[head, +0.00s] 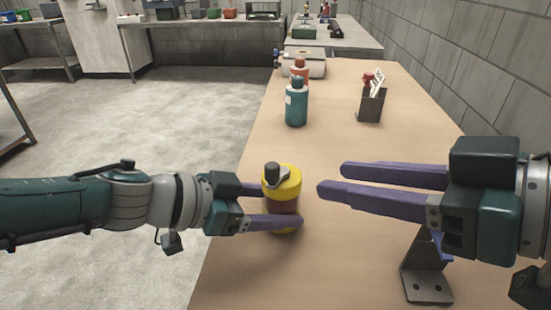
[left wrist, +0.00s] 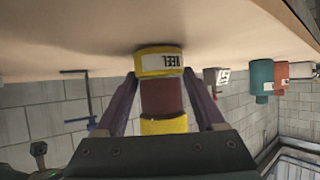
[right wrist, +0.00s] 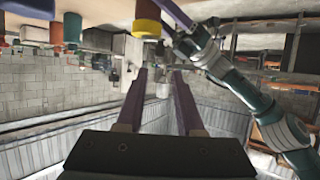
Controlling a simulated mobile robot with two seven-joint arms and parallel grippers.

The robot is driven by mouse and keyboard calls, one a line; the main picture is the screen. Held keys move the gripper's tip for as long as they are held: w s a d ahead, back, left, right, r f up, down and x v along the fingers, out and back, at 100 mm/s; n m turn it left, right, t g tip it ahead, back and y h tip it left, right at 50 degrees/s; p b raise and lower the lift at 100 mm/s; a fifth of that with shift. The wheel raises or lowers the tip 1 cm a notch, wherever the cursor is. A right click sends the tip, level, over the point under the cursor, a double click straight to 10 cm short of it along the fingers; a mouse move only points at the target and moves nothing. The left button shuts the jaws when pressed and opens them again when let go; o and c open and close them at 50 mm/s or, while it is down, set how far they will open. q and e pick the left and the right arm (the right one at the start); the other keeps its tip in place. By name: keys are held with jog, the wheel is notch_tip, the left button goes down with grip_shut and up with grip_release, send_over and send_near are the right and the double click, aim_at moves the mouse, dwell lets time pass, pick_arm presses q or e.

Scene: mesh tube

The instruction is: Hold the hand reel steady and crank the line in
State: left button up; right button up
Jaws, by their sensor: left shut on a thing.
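The hand reel (head: 283,207) stands upright on the workbench, with yellow flanges and a dark red-brown middle. Its crank (head: 275,174), a grey arm with a dark knob, is on top. My left gripper (head: 280,206) is shut on the reel, one finger on each side of its middle. The left wrist view shows the reel (left wrist: 160,97) between the fingers, with a REEL label on one flange. My right gripper (head: 332,178) is open and empty, just right of the reel and apart from it. The right wrist view shows the reel (right wrist: 148,14) beyond its fingertips.
A grey metal bracket (head: 426,284) stands on the workbench (head: 340,262) beneath my right gripper. Farther back are a teal bottle (head: 296,108), a red bottle (head: 300,70) and a dark holder (head: 371,104). The bench between the reel and these is clear.

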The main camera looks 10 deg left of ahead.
aim_at(278, 169)
jog(key=x, duration=1.2)
jog(key=shift+w+r, duration=0.1)
jog(key=shift+r, duration=0.1)
jog(key=shift+c, duration=0.2)
grip_shut()
